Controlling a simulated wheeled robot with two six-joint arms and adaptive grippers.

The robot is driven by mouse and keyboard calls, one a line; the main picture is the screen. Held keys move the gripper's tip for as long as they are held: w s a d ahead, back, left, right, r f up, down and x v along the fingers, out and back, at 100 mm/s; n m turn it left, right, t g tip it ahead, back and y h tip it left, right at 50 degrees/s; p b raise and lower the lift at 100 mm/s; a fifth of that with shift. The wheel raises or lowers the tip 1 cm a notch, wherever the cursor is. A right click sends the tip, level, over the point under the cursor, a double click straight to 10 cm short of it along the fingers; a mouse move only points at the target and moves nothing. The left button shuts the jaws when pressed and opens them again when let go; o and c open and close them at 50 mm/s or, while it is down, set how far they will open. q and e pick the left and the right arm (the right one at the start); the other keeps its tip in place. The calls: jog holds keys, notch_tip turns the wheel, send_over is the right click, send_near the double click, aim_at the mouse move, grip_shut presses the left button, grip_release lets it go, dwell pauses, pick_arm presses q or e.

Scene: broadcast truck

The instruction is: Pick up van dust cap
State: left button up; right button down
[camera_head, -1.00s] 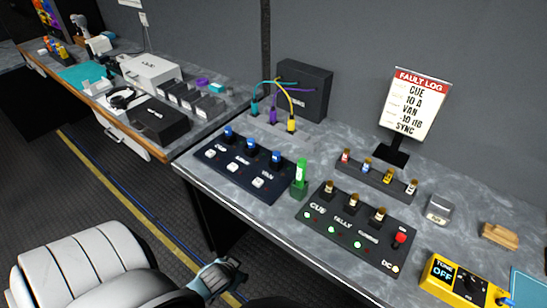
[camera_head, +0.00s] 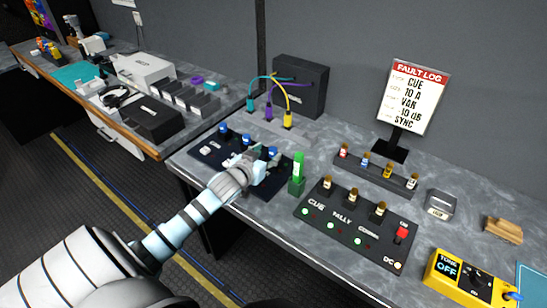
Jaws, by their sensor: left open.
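A dark panel (camera_head: 208,160) on the near bench carries a row of blue-topped caps and pale square pieces. The rightmost blue cap (camera_head: 272,152), by the spot labelled VAN a moment ago, stands upright just beyond my left gripper (camera_head: 263,168). My left gripper is open over the right part of the panel. It hides the label and the nearby pale piece. I cannot tell whether its fingers touch the cap. My right gripper is not in view.
A green upright piece (camera_head: 297,172) stands close right of my left gripper. A second panel (camera_head: 345,238) with switches lies to its right. Behind are a patch box (camera_head: 303,85) with cables and a fault log sign (camera_head: 413,97). A yellow tone box (camera_head: 458,278) sits at front right.

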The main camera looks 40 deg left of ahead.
aim_at(272, 150)
pick_arm(q)
jog(key=x, duration=0.3)
jog(key=shift+w+a+f+b, duration=0.15)
jog(key=shift+w+f+b, duration=0.05)
jog(key=shift+w+b, duration=0.15)
jog(key=shift+s, duration=0.1)
jog(key=c, duration=0.9)
jog(key=shift+c, duration=0.2)
